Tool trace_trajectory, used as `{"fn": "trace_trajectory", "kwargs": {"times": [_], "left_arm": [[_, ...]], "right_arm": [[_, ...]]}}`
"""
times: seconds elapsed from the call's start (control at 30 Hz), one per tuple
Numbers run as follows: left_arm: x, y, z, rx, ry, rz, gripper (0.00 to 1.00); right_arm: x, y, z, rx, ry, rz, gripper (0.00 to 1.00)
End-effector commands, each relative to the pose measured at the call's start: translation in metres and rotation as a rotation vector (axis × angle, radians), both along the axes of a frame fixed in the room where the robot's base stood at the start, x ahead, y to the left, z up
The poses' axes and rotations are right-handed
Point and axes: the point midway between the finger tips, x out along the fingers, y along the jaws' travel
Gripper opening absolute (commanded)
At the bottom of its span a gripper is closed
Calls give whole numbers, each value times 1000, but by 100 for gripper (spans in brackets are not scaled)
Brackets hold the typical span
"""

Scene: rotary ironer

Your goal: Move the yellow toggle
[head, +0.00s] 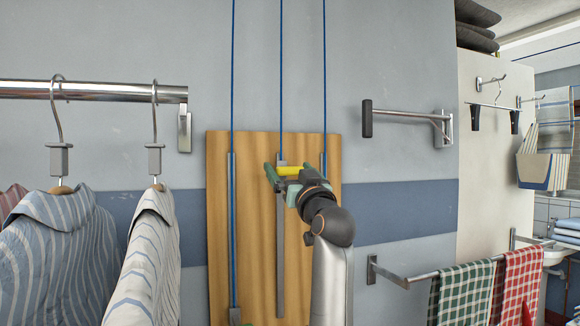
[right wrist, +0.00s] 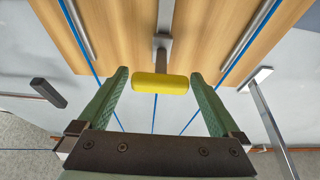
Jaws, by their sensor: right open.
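The yellow toggle (head: 289,171) is a short rounded bar lying across the blue cord in front of a wooden board (head: 222,240). In the right wrist view the toggle (right wrist: 160,84) sits between the two green fingers, near their tips, with a gap on each side. My right gripper (head: 283,177) is open around it in the head view; it also shows in the right wrist view (right wrist: 158,84). A grey metal rail (right wrist: 163,45) runs on the board behind the toggle. My left gripper is not in view.
Striped shirts (head: 60,250) hang from a chrome rail (head: 90,90) on the left. A metal wall arm (head: 405,111) with a dark end sticks out on the right. Checked towels (head: 462,293) hang on a lower bar. Blue cords (head: 324,80) run vertically beside the toggle.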

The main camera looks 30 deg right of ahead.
Motion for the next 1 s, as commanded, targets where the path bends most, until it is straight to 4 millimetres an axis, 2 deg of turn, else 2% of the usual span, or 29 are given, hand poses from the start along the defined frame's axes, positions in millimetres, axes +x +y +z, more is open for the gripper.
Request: {"fn": "trace_trajectory", "kwargs": {"times": [0.3, 1.0], "left_arm": [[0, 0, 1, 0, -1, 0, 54], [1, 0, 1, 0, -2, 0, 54]], "right_arm": [[1, 0, 0, 0, 0, 0, 98], [1, 0, 0, -1, 0, 0, 19]]}}
